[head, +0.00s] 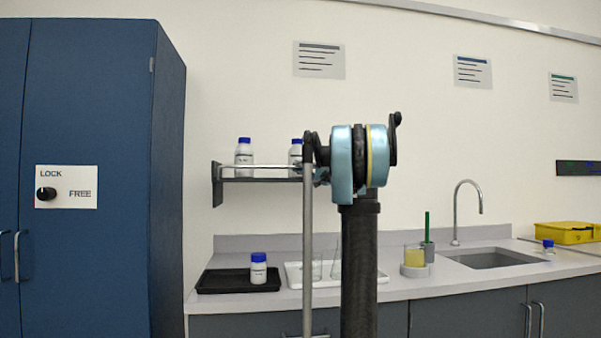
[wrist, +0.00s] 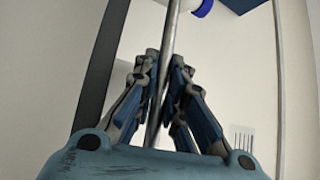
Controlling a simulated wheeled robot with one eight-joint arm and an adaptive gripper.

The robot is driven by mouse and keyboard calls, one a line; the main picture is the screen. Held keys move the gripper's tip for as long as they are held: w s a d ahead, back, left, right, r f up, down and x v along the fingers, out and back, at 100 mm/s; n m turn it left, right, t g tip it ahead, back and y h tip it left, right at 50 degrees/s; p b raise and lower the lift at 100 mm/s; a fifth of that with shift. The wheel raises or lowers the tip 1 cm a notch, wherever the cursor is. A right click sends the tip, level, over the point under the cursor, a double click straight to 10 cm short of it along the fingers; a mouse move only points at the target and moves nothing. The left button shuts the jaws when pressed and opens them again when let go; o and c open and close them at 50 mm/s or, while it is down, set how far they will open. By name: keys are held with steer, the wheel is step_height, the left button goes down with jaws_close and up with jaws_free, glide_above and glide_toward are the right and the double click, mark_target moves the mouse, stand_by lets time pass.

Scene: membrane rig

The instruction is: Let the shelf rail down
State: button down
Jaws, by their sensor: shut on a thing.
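The shelf rail (head: 262,166) is a thin metal bar along the front of the small wall shelf (head: 250,180). It stands a little above the shelf board, in front of the bottles. In the wrist view the rail (wrist: 172,35) runs up the picture between the fingers of my gripper (wrist: 163,68), which is shut on it. In the head view my arm hides most of the gripper and the right end of the shelf.
Two white bottles with blue caps stand on the shelf, the left one (head: 244,152) in plain view. Below are a counter with a black tray (head: 215,281), a white tray (head: 293,277) with glassware, and a sink (head: 492,258). A blue cabinet (head: 110,110) stands left.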

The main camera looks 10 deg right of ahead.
steer(key=n+y, duration=0.1)
steer(key=n, duration=0.1)
steer(key=s+n+y, duration=0.1)
steer(key=shift+s+f+n+y, duration=0.3)
steer(key=shift+f+n+y, duration=0.1)
steer(key=shift+s+f+n+g+y, duration=0.5)
steer(key=shift+n+g+y, duration=1.1)
steer(key=shift+n, duration=1.1)
steer(key=shift+s+f+n+g+y, duration=0.45)
steer(key=shift+n+g+y, duration=1.15)
steer(key=shift+n, duration=1.1)
steer(key=shift+s+f+n+g+y, duration=0.5)
steer(key=shift+n+g+y, duration=0.7)
steer(key=shift+n+g, duration=1.1)
steer(key=shift+n, duration=0.7)
steer(key=c, duration=1.7)
jaws_free()
steer(key=shift+f, duration=0.1)
steer(key=shift+o, duration=0.2)
